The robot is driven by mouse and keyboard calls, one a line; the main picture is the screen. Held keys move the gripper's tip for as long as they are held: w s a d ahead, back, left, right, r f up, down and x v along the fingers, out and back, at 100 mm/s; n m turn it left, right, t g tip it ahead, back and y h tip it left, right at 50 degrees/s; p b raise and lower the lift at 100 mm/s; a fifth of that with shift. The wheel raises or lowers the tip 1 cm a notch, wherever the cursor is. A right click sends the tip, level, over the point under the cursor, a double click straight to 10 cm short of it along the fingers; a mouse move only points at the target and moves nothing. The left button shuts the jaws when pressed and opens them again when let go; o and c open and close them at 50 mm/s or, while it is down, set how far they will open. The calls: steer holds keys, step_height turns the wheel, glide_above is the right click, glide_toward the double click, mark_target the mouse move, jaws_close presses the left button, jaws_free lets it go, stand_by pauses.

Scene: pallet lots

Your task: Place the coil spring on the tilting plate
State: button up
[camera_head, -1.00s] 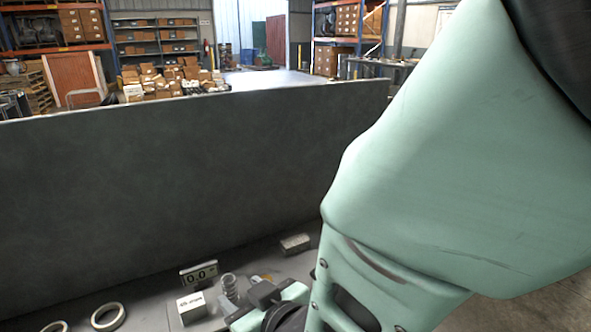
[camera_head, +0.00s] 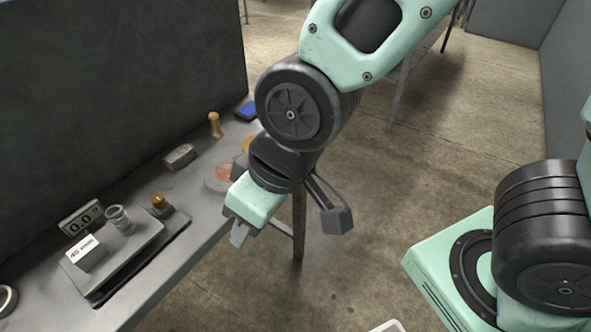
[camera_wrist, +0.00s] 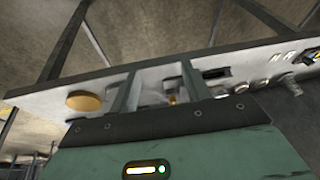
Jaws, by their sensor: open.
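The coil spring (camera_head: 118,217) stands upright beside the white labelled box (camera_head: 86,254), and it appears to rest on the grey tilting plate (camera_head: 130,247). The plate looks level on a dark base at the table's front. My gripper (camera_head: 240,236) is apart from the spring, to its right, near the table's front edge, and holds nothing I can see. In the wrist view, its two fingers (camera_wrist: 158,88) are spread, with part of the table behind them. I cannot make out the spring clearly there.
A display reading 0.0 (camera_head: 82,218) stands behind the plate. A brass-topped piece (camera_head: 160,203), a metal block (camera_head: 180,157), a wooden peg (camera_head: 215,125) and a blue item (camera_head: 246,110) lie along the table. A tall dark panel (camera_head: 110,90) closes the back.

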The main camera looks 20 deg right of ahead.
steer(key=s+d+r+g+h, duration=0.2)
steer(key=s+d, duration=0.2)
steer(key=d, duration=0.3)
steer(key=shift+d+r+h, duration=0.3)
steer(key=shift+h, duration=0.1)
step_height(320, 180, up, 6)
steer(key=p, duration=0.6)
